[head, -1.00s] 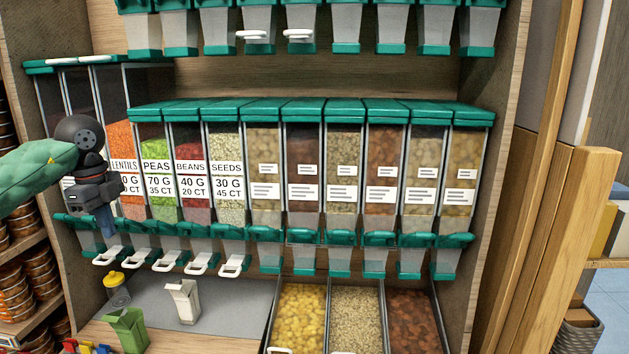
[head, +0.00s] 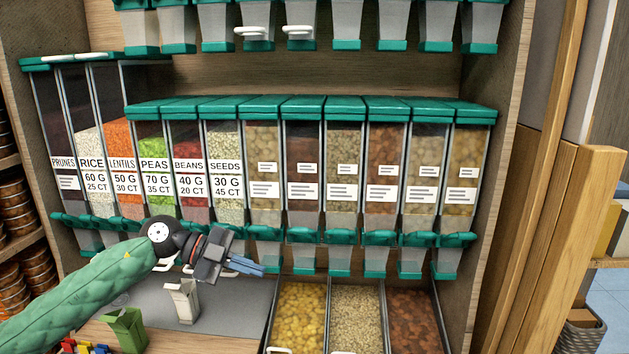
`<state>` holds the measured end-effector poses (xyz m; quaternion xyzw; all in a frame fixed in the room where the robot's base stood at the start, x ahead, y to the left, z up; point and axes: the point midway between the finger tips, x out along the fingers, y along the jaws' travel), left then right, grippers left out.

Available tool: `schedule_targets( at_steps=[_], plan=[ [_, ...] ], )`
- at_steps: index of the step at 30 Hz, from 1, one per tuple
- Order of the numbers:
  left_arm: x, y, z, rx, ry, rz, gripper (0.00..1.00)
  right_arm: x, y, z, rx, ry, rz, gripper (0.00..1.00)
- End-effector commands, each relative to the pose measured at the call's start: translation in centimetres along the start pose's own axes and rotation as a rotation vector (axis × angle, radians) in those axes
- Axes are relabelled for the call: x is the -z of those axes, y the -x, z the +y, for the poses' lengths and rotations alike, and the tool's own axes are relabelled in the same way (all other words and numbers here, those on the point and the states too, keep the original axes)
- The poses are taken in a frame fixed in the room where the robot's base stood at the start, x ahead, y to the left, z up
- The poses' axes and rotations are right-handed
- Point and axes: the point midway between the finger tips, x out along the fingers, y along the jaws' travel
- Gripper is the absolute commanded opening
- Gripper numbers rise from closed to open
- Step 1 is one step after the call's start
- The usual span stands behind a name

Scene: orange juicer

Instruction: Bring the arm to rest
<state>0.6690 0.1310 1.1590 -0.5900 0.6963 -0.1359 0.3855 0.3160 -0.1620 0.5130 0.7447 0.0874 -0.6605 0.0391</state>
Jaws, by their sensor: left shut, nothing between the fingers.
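My left arm comes in from the lower left in a green sleeve. Its gripper (head: 248,268) is shut and empty, pointing right. It shows in front of the spouts of the dispenser row, below the beans and seeds labels. My right gripper is not in view. The labelled dispensers read prunes, rice (head: 92,160), lentils (head: 122,150), peas (head: 153,155), beans (head: 189,155) and seeds (head: 227,155). My gripper and wrist hide some of their spouts and handles.
A white carton (head: 184,302) and a green container (head: 127,330) stand on the counter below. Open bins hold yellow pieces (head: 299,315), pale grains (head: 356,318) and brown pieces (head: 413,318). More dispensers hang above. Stacked tins (head: 15,270) stand at the left.

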Motion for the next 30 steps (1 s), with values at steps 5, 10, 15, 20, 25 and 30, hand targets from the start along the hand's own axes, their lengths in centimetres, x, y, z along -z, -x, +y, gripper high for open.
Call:
schedule_targets(
  at_steps=[5,10,15,20,25,30],
  plan=[
    [2.5,-3.7,-0.6,0.25,-0.024,0.18,0.0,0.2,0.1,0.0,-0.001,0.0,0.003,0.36],
    [3.9,-5.0,-1.4,0.517,0.0,0.281,0.0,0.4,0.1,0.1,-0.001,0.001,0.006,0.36],
    [3.8,-4.8,-1.7,0.788,0.068,0.31,0.0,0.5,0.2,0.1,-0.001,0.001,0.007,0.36],
    [2.1,-3.9,-0.9,1.027,0.178,0.268,0.0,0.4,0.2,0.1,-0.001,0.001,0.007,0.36],
    [-1.0,-2.6,1.5,1.245,0.333,0.153,0.0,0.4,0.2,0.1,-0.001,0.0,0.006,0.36],
    [-4.8,-1.7,5.7,1.402,0.524,-0.026,0.0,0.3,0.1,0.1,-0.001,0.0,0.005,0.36]
  ],
)
